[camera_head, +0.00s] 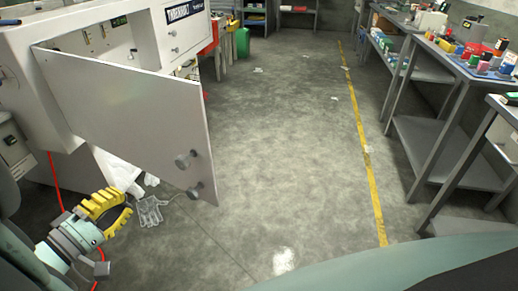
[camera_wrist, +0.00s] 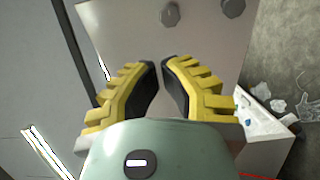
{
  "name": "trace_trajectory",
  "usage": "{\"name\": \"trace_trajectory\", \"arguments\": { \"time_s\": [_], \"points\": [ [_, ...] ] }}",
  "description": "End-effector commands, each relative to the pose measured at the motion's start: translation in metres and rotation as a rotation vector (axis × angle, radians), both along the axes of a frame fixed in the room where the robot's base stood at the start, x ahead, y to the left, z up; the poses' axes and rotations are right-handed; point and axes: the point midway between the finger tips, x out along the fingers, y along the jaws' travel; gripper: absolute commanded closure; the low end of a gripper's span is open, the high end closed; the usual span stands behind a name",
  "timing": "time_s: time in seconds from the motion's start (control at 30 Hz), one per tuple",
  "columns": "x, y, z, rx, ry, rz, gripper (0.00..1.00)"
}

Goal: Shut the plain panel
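The plain panel (camera_head: 130,115) is a light grey door standing well open from a white cabinet (camera_head: 30,60) at the left in the head view. Two grey knobs (camera_head: 187,160) sit near its free edge. The panel (camera_wrist: 125,30) and its knobs (camera_wrist: 170,14) also show at the top of the wrist view. My gripper (camera_head: 130,200), with yellow ribbed fingers, is below the panel at the lower left. In the wrist view its fingertips (camera_wrist: 159,61) are a small distance apart with nothing between them. It appears apart from the knobs.
Grey tables (camera_head: 450,58) loaded with small items line the right side. A yellow line (camera_head: 362,145) runs along the floor beside them. A pale glove (camera_head: 150,211) lies on the floor near my gripper. A red cable (camera_head: 55,180) hangs at the left. The middle floor is mostly clear.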

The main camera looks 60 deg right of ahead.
Motion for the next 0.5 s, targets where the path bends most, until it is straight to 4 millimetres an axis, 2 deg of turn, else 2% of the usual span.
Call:
{"name": "trace_trajectory", "arguments": {
  "time_s": [0.17, 0.5],
  "points": [
    [-0.001, -0.014, 0.002, -0.003, -0.002, -0.011, 1.0],
    [0.004, -0.065, 0.003, -0.003, 0.0, -0.011, 1.0]
  ]
}}
